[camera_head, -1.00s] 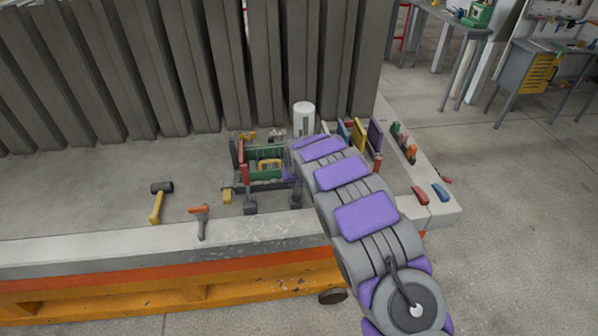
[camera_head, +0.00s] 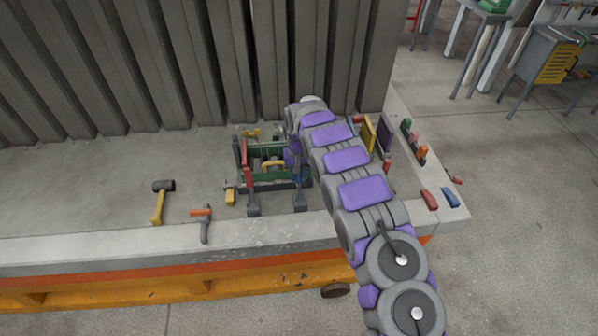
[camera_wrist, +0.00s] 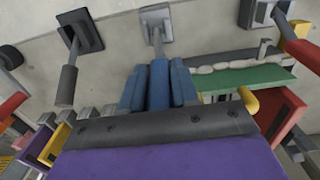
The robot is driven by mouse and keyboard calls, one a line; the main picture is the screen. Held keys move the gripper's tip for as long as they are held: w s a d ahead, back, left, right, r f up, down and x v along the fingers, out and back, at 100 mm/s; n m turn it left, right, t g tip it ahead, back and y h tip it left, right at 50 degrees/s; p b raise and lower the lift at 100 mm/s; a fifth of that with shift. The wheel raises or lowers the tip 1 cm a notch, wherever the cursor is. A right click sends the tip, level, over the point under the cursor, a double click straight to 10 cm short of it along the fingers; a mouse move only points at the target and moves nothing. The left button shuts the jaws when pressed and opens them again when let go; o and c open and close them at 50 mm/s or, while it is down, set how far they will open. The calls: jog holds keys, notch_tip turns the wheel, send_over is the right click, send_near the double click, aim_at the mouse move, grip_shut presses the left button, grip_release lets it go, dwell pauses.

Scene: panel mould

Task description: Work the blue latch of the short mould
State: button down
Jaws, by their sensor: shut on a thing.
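The blue latch (camera_wrist: 158,88) shows in the middle of the wrist view. Its blue handle joins a grey rod that runs to a grey foot on the concrete bed. My gripper (camera_wrist: 158,76) is shut on the handle, with a blue pad on each side of it. The short mould (camera_head: 265,183) stands near the front edge of the bed in the head view, with green walls, red ends and a yellow handle. Its green wall also shows in the wrist view (camera_wrist: 245,80). My arm covers the mould's right side in the head view, so the handle is mostly hidden there.
A dark-handled latch (camera_wrist: 67,85) stands left of the blue one. A hammer (camera_head: 160,200) and an orange-headed tool (camera_head: 204,222) lie on the bed at left. Coloured panels (camera_head: 384,137) stand right of my arm. Tall grey ribbed panels (camera_head: 180,70) rise behind.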

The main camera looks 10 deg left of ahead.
jog(key=shift+w+a+f+g, duration=0.1)
jog(key=shift+w+f+g, duration=0.1)
jog(key=shift+w+g, duration=0.1)
jog(key=shift+r, duration=0.1)
dwell(0.6)
jog(key=c, duration=1.2)
grip_release()
jog(key=shift+w, duration=0.1)
jog(key=shift+o, duration=1.4)
jog(key=shift+w+a+f, duration=0.1)
jog(key=shift+w+f, duration=0.05)
jog(key=shift+f, duration=0.05)
jog(key=shift+r, duration=0.35)
notch_tip(320, 180, up, 17)
jog(key=w+p, duration=0.1)
jog(key=p, duration=1)
jog(key=shift+w+a+f, duration=0.15)
jog(key=shift+w+a, duration=0.2)
jog(key=shift+a, duration=0.1)
